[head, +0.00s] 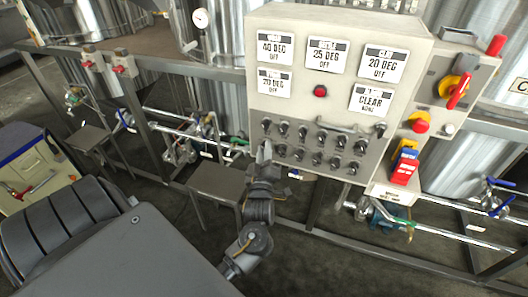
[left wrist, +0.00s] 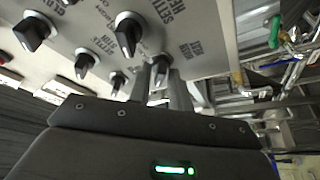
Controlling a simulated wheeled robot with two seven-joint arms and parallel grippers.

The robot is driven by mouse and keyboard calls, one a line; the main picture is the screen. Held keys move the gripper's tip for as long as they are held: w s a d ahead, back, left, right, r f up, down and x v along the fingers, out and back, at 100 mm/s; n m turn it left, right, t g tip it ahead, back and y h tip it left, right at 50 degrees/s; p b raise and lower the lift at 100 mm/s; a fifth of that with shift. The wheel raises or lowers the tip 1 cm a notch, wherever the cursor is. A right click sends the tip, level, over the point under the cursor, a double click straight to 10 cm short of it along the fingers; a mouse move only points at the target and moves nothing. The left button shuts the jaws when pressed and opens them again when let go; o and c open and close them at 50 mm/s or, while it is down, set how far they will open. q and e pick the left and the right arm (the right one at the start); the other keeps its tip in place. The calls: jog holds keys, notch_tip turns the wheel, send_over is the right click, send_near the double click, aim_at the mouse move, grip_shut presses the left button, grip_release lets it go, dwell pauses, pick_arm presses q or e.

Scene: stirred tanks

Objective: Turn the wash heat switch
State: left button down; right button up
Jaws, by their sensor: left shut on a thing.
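The wash heat switch (left wrist: 161,68) is a small black knob with a pale pointer line, at the corner of a light grey panel in the left wrist view. Its label beside it is rotated in that view. My left gripper (left wrist: 160,80) is shut on this knob, one finger on each side. In the head view, my left gripper (head: 265,150) is at the lower left corner of the control panel (head: 255,103) and hides the knob there. My right gripper is not in view.
Neighbouring black knobs (left wrist: 127,35) sit close by in two rows. Above them are several white displays (head: 275,48) and a red button (head: 320,91). A side box carries a red-and-yellow rotary handle (head: 458,91). A small grey stand (head: 217,182) is below the panel.

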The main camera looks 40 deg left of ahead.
pick_arm(q)
jog(key=shift+d+r+n+g, duration=0.1)
jog(key=shift+n+g, duration=0.6)
jog(key=shift+n, duration=1.2)
jog(key=c, duration=1.5)
grip_release()
